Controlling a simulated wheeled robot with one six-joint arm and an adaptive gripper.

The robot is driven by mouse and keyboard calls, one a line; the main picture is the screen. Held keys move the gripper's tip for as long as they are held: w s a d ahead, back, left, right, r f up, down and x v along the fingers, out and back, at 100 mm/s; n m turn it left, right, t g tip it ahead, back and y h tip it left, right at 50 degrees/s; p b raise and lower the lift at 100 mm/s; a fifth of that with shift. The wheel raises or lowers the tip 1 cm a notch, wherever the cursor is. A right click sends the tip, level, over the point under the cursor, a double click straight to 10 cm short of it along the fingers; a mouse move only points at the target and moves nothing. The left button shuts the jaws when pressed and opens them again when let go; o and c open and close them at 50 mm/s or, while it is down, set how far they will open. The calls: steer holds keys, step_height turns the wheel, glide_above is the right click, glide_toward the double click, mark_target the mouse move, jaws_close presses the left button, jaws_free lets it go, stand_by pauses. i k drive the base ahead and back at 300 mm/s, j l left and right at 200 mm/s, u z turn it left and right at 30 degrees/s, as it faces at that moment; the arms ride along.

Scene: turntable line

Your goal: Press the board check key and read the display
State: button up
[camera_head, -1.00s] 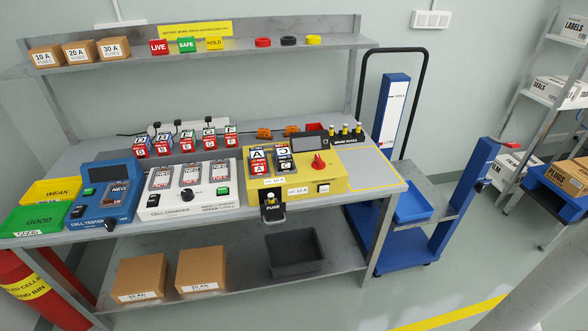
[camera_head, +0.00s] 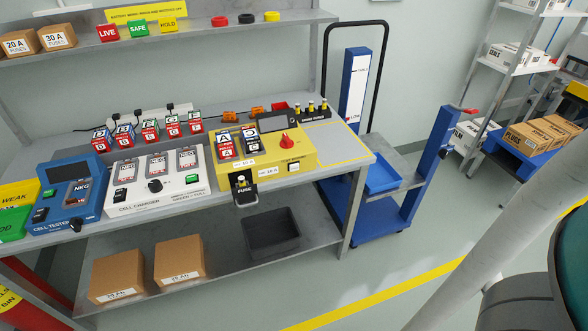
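The yellow board (camera_head: 308,157) stands on the right part of the bench. Two cells, marked A (camera_head: 226,144) and C (camera_head: 251,141), sit in its slots. Its small dark display (camera_head: 279,122) stands at the back and shows no text I can read. A red knob (camera_head: 286,141) is on top. A small white key with a black part (camera_head: 294,167) is on its front face; its label is too small to read. A fuse holder (camera_head: 243,190) hangs at the front edge. My gripper is not in view.
A white cell charger (camera_head: 140,199) and a blue cell tester (camera_head: 58,212) stand left of the board. Several cells (camera_head: 150,130) stand behind. A blue lift trolley (camera_head: 345,200) is right of the bench. Floor in front is clear.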

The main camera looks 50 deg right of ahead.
mark_target(293, 167)
steer(key=z, duration=1.45)
steer(key=i+l, duration=0.15)
steer(key=l, duration=0.2)
steer(key=i+l+z, duration=0.15)
steer(key=l, duration=0.2)
